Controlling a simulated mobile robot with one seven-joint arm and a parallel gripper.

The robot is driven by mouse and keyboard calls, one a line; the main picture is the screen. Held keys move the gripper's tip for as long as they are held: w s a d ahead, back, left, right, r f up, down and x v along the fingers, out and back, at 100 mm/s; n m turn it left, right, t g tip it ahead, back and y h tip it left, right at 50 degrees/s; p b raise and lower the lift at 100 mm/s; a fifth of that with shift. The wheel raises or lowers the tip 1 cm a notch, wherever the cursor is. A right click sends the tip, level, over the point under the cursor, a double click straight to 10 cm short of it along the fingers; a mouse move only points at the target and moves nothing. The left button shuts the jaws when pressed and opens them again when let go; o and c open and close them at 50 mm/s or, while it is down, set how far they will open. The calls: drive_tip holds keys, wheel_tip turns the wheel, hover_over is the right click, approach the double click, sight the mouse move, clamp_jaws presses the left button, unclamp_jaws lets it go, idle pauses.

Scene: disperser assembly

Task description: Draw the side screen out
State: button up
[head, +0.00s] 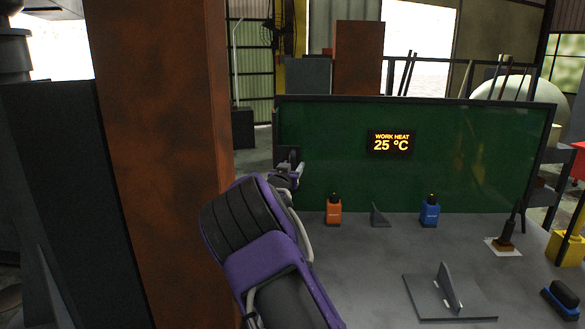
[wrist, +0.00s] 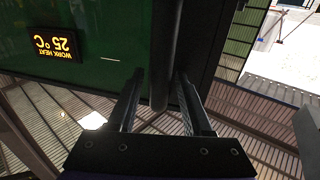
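A green screen (head: 330,150) in a dark frame stands upright along the back of the grey table; it is the only screen I can make out. A display on it reads "WORK HEAT 25 °C" (head: 391,143). My gripper (head: 290,160) is at the screen's left edge, partly hidden by my purple arm. In the wrist view, the green screen (wrist: 110,25) appears upside down. A dark upright bar (wrist: 167,45) runs beside its edge. My gripper (wrist: 160,100) is open, one finger on each side of the bar, with gaps showing. Contact is not visible.
A rusty column (head: 165,150) stands close left of my arm.

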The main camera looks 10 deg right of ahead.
clamp_jaws()
idle(1.2)
